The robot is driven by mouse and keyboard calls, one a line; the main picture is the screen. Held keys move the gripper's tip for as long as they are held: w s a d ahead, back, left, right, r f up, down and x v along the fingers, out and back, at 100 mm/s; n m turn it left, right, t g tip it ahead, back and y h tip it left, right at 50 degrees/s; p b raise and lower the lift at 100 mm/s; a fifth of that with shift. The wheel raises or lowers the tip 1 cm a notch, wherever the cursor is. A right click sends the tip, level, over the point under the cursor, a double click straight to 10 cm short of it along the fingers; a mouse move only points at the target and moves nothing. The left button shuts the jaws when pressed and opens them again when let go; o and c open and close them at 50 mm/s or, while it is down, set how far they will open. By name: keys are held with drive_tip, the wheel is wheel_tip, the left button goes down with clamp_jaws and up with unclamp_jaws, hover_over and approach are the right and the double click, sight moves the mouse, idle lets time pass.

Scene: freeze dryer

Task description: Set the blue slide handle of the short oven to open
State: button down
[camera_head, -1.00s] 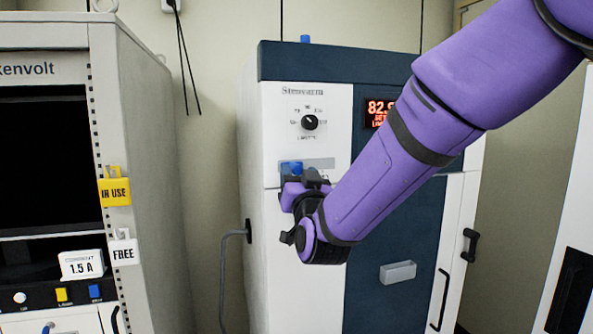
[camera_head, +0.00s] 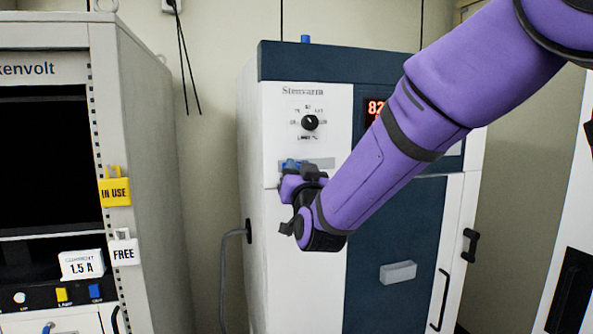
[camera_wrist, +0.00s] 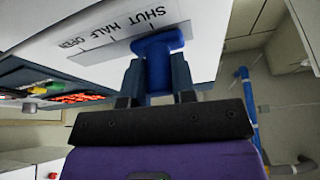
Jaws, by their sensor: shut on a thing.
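The oven (camera_head: 265,240) is a white and dark blue cabinet with a small blue part on top. Its blue slide handle (camera_head: 290,163) sits at the left end of a grey label plate (camera_head: 322,163), below a black dial. In the wrist view the blue handle (camera_wrist: 157,45) is beside the word SHUT; HALF and OPEN run away along the plate (camera_wrist: 95,60). My gripper (camera_wrist: 156,72) is shut on the handle, one finger on each side. In the head view my gripper (camera_head: 298,176) and forearm hide part of the oven front.
A grey cabinet (camera_head: 150,150) with yellow IN USE and white FREE tags stands at left. A grey bent pipe (camera_head: 226,270) is at the oven's left side. The red display (camera_head: 375,110) is partly covered by my arm. Another white cabinet (camera_head: 570,230) edges in at right.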

drive_tip(key=d, duration=0.2)
drive_tip(key=w+d, duration=0.1)
drive_tip(key=d, duration=0.2)
drive_tip(key=w+d, duration=0.1)
drive_tip(key=d, duration=0.1)
drive_tip(key=shift+w+d, duration=0.15)
drive_tip(key=shift+d, duration=0.25)
drive_tip(key=c, duration=0.9)
unclamp_jaws()
drive_tip(key=shift+d, duration=0.15)
drive_tip(key=shift+f, duration=0.1)
drive_tip(key=v, duration=1)
drive_tip(key=shift+s, duration=0.35)
